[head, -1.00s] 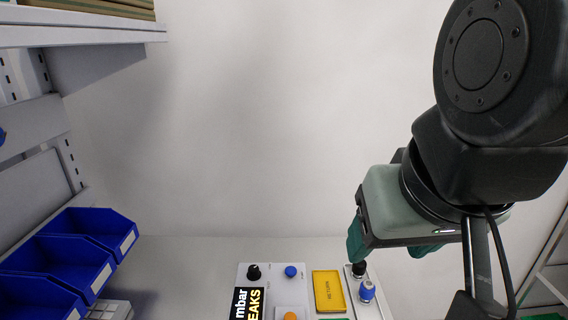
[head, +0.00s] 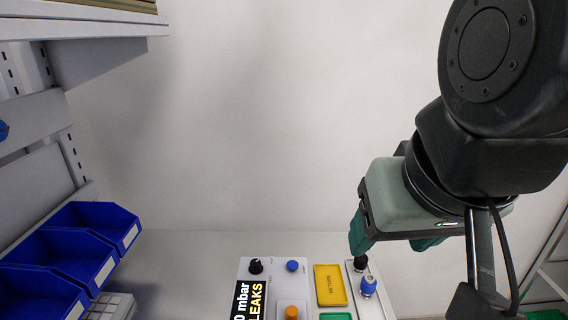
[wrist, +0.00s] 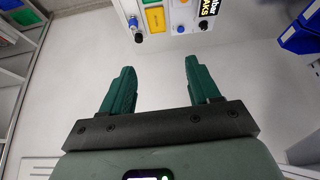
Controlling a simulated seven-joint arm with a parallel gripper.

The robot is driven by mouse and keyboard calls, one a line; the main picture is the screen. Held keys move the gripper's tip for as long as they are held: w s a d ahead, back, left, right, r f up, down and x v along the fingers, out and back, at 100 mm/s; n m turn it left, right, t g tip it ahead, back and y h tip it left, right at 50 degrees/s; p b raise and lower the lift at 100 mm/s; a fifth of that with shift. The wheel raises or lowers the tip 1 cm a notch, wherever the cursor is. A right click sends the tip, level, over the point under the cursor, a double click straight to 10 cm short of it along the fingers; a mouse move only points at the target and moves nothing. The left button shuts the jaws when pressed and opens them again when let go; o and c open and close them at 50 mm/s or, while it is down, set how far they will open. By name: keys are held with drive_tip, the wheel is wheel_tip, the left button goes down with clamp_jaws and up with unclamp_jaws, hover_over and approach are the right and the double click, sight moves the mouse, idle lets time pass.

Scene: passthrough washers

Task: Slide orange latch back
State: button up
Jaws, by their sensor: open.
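An orange round knob (head: 291,312) sits on a pale raised square on the white panel (head: 272,268), at the bottom edge of the head view. I cannot tell whether it is the latch; no other orange part shows clearly. My gripper (head: 390,248) is open, above and behind the panel's right side in the head view. In the wrist view my gripper (wrist: 160,70) has its two green fingers apart with nothing between them. The panel lies beyond the fingertips there, at the top edge.
Blue bins (head: 75,245) stand at the left. The surface behind the panel is clear.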

idle(0.3)
drive_tip(key=shift+c, duration=0.4)
drive_tip(key=n+g+h, duration=0.2)
drive_tip(key=n+g, duration=0.5)
hover_over(292, 309)
drive_tip(key=w, duration=0.2)
drive_tip(key=w+a+x, duration=0.1)
drive_tip(key=a+x, duration=0.1)
drive_tip(key=x, duration=0.7)
drive_tip(key=w+a+f+x, duration=0.1)
drive_tip(key=x, duration=0.7)
drive_tip(key=shift+n+g+h, duration=0.6)
drive_tip(key=shift+n+g, duration=0.2)
drive_tip(key=shift+g, duration=0.1)
drive_tip(key=f, duration=0.6)
drive_tip(key=s+f, duration=0.1)
drive_tip(key=f, duration=1.3)
drive_tip(key=shift+s+a+f, duration=0.15)
drive_tip(key=shift+s, duration=0.15)
drive_tip(key=shift+c, duration=0.3)
